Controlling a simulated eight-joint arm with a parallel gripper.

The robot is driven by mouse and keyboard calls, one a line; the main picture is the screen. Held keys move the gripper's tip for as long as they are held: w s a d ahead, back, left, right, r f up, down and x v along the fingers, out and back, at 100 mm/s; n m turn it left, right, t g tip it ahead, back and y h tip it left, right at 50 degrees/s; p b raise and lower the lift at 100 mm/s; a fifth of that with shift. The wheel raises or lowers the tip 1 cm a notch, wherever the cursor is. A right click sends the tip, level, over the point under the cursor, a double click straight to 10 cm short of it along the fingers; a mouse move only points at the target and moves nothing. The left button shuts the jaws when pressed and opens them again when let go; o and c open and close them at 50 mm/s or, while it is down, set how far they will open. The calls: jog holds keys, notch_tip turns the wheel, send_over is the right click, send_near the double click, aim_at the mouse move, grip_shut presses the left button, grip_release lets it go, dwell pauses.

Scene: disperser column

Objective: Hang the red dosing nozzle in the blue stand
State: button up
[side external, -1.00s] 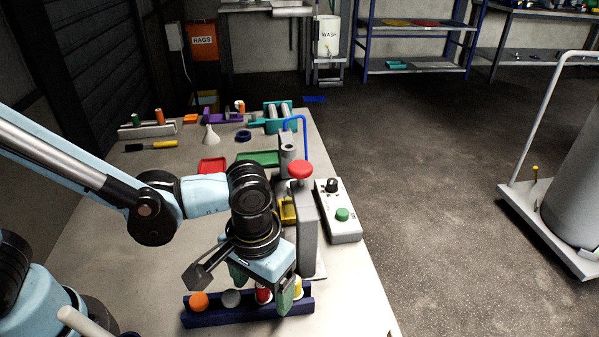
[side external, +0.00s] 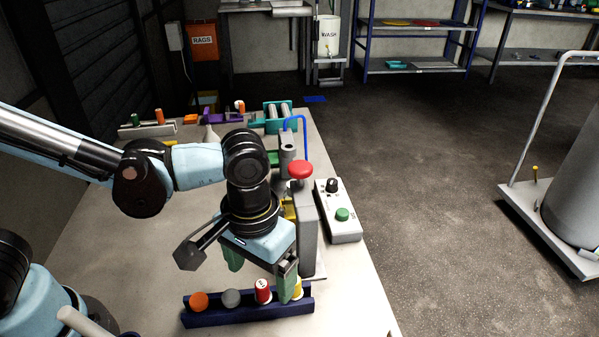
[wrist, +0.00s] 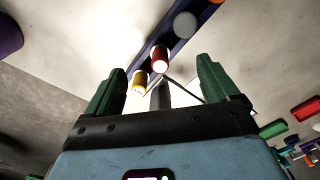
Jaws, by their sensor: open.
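The red dosing nozzle (side external: 263,292) stands in the dark blue stand (side external: 215,318), between a grey piece and a yellow piece. In the wrist view the red nozzle (wrist: 159,58) and the stand (wrist: 172,45) show ahead of my fingertips. My gripper (side external: 261,278) has green fingers spread wide apart and empty. It is just above and behind the stand, with its right finger close to the yellow piece. In the wrist view the fingers (wrist: 157,75) are clear of the nozzle. The lower part of the nozzle is hidden in the stand.
Orange (side external: 199,301), grey (side external: 231,298) and yellow (side external: 298,287) pieces share the stand. The grey disperser column (side external: 305,220) with a red knob stands close to the right of my gripper. A control box (side external: 338,212) is beside it. The table's left middle is clear.

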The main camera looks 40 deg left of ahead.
jog(key=shift+r, duration=1.5)
jog(key=w+a+r+t, duration=0.1)
jog(key=w+a+t, duration=0.1)
jog(key=a, duration=0.7)
jog(key=w+a+r+t, duration=0.2)
jog(key=a+t, duration=0.3)
jog(key=a, duration=0.4)
jog(key=shift+a+m, duration=0.3)
jog(key=shift+a, duration=0.1)
